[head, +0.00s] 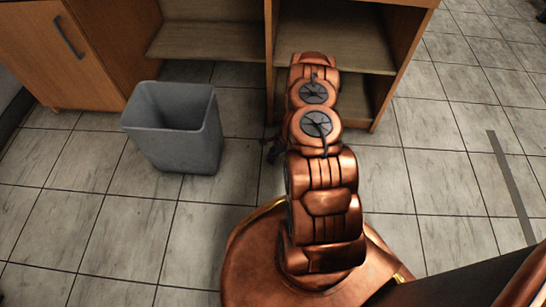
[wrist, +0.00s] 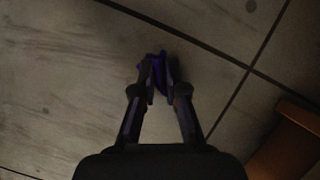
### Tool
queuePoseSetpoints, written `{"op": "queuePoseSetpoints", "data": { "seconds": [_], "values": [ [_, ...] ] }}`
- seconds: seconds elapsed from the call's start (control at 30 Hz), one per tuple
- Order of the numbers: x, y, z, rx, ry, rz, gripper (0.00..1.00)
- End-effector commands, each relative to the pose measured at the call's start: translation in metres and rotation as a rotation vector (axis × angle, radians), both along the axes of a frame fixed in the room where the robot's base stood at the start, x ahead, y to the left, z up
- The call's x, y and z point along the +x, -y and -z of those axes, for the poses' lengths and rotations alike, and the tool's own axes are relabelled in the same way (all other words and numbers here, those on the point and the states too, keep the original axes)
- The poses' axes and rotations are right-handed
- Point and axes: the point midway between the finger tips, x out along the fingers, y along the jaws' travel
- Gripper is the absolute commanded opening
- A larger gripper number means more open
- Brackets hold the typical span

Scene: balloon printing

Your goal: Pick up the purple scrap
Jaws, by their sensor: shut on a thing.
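The purple scrap (wrist: 157,61) is a small dark purple piece in the wrist view, between and just past my fingertips. My gripper (wrist: 160,76) is shut on it, with both fingers drawn together at the tips. The fingers hide part of the scrap. Tiled floor lies behind it; I cannot tell whether the scrap touches the floor. In the head view my arm hides the scrap, and only a dark bit of my gripper (head: 272,152) shows left of the arm.
A grey open bin (head: 190,150) stands on the floor left of my arm. A wooden shelf unit (head: 345,60) stands ahead, with a wooden cabinet (head: 75,50) at the far left. A wooden edge (wrist: 290,145) is at lower right in the wrist view. The tiled floor at right is mostly clear.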

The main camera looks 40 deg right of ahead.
Motion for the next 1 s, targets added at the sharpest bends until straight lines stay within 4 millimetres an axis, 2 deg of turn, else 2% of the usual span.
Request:
{"op": "queuePoseSetpoints", "data": {
  "seconds": [0.03, 0.07, 0.43, 1.0],
  "values": [
    [0.001, 0.0, -0.016, 0.0, 0.002, 0.001, 0.01],
    [0.001, 0.0, -0.022, 0.0, 0.002, 0.001, 0.01],
    [-0.04, -0.04, -0.023, 0.005, -0.002, 0.002, 0.01],
    [-0.087, -0.083, -0.028, 0.001, 0.0, 0.002, 0.01]
  ]
}}
